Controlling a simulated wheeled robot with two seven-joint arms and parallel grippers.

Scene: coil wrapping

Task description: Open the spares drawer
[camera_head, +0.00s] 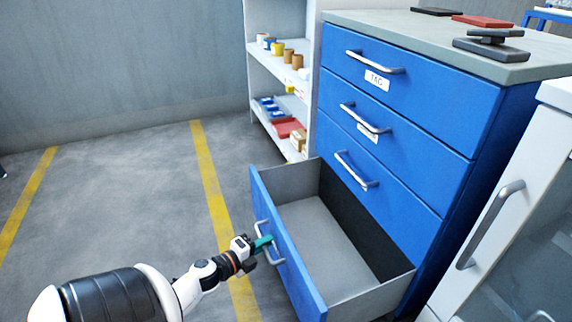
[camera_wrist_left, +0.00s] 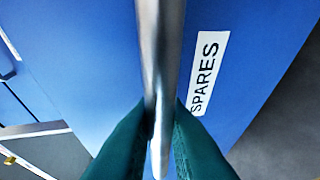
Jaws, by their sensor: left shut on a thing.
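The spares drawer (camera_head: 318,238) is the bottom drawer of a blue cabinet (camera_head: 455,125). It stands pulled well out, and its grey inside looks empty. Its metal bar handle (camera_head: 278,258) is on the blue front. My left gripper (camera_head: 265,243) is shut on this handle, with teal fingers on both sides of the bar. In the left wrist view the handle (camera_wrist_left: 160,70) runs between the fingers (camera_wrist_left: 160,125), beside a white label (camera_wrist_left: 207,72) reading SPARES. My right gripper is not in view.
Three closed drawers with handles sit above the open one. A white shelf (camera_head: 277,55) with jars and small boxes stands behind. A pale cabinet (camera_head: 510,200) with a bar handle is at the right. Grey floor (camera_head: 130,190) with yellow lines is clear at the left.

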